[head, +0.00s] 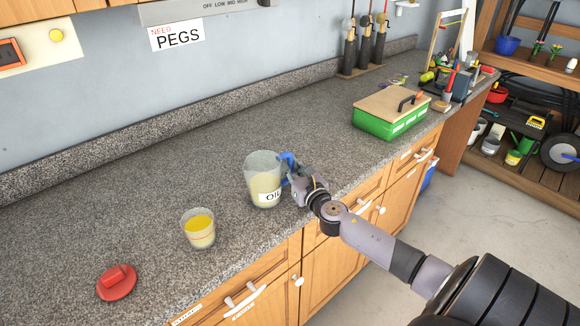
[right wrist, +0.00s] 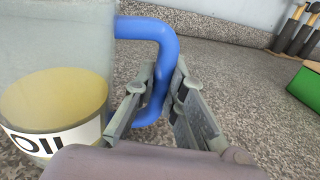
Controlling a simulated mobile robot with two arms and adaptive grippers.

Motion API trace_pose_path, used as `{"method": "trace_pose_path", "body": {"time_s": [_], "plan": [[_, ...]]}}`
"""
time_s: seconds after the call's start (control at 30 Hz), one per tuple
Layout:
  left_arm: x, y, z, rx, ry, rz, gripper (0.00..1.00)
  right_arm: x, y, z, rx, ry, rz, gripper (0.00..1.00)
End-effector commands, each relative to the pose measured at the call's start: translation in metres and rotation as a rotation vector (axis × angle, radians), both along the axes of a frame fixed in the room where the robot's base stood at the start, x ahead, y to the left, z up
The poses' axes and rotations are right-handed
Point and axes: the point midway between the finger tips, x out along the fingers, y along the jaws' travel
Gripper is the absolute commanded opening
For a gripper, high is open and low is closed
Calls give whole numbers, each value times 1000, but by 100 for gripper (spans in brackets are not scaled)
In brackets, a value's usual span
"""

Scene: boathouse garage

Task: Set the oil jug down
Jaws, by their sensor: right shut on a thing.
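The oil jug (head: 264,176) is a clear container with a white "OIL" label and a blue handle. It looks upright, at the counter, in the middle of the head view. Whether its base touches the counter is hard to tell. My right gripper (head: 294,177) is shut on the jug's blue handle. In the right wrist view the jug (right wrist: 52,95) fills the left side, with pale yellow oil inside. The blue handle (right wrist: 160,60) runs down between the fingers of my right gripper (right wrist: 160,112). My left gripper is not in view.
A cup of yellow liquid (head: 199,229) and a red lid-like piece (head: 117,282) stand on the speckled counter (head: 110,200) to the left. A green box with a wooden top (head: 391,113) is further back right. The counter left of the jug is mostly clear.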

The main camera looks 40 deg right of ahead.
Motion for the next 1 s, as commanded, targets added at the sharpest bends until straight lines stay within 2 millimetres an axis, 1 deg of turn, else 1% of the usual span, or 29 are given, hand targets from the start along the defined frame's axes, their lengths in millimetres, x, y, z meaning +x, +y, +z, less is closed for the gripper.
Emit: {"method": "trace_pose_path", "body": {"time_s": [0.3, 0.33, 0.67, 1.0], "plan": [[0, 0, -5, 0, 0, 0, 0, 0, 0, -4, 1, -3, 0, 0], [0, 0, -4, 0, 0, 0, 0, 0, 0, -3, 0, -3, 0, 12], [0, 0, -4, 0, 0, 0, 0, 0, 0, -4, 0, -1, 0, 34], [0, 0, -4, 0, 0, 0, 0, 0, 0, -6, -1, 2, 0, 34]]}}
